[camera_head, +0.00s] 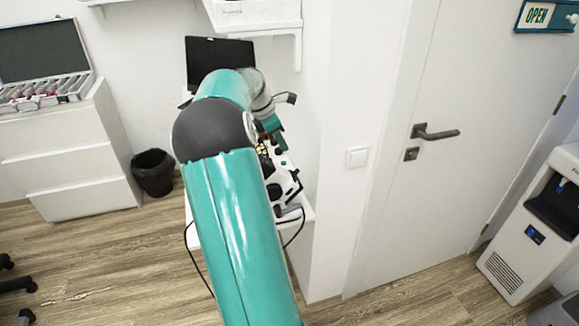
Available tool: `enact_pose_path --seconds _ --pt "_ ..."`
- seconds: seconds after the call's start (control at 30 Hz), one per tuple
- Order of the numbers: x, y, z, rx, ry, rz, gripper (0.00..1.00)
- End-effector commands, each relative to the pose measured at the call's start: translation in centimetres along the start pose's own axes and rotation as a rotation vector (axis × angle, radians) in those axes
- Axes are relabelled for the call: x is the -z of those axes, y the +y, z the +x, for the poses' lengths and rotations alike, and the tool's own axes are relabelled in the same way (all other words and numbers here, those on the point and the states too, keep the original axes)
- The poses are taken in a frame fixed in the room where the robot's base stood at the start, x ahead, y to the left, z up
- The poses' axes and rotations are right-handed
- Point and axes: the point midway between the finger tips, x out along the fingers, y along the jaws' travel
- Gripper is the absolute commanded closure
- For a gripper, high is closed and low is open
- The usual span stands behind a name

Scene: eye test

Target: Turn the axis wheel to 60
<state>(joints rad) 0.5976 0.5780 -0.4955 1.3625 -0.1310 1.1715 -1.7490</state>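My teal arm with a black joint fills the middle of the view and hides much of what stands behind it. The end of my arm, with my gripper (280,142), is small beside a white and black instrument (284,184) on a narrow white table (308,214). The fingers are too small to tell whether they are open or shut, or whether they touch the instrument. I cannot make out the axis wheel or any number on it; it may be hidden or too small to see.
A black screen (205,54) stands behind my arm. A white wall with a light switch (357,157) and a closed door (450,110) are at right, with a water dispenser (530,240). A drawer cabinet (70,165) and black bin (153,174) stand at left. Floor shows at lower left.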

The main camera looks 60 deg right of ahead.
Motion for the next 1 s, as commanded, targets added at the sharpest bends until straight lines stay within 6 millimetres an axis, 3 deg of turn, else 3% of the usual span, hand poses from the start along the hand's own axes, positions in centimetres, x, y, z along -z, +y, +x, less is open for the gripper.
enact_pose_path --seconds 0.4,0.6,1.0 --pt "0.1 -0.1 8.2 0.005 0.001 0.002 0.68" --pt "0.2 0.1 11.2 0.001 0.001 0.000 0.68" --pt "0.3 0.2 12.3 -0.002 0.001 -0.001 0.68"
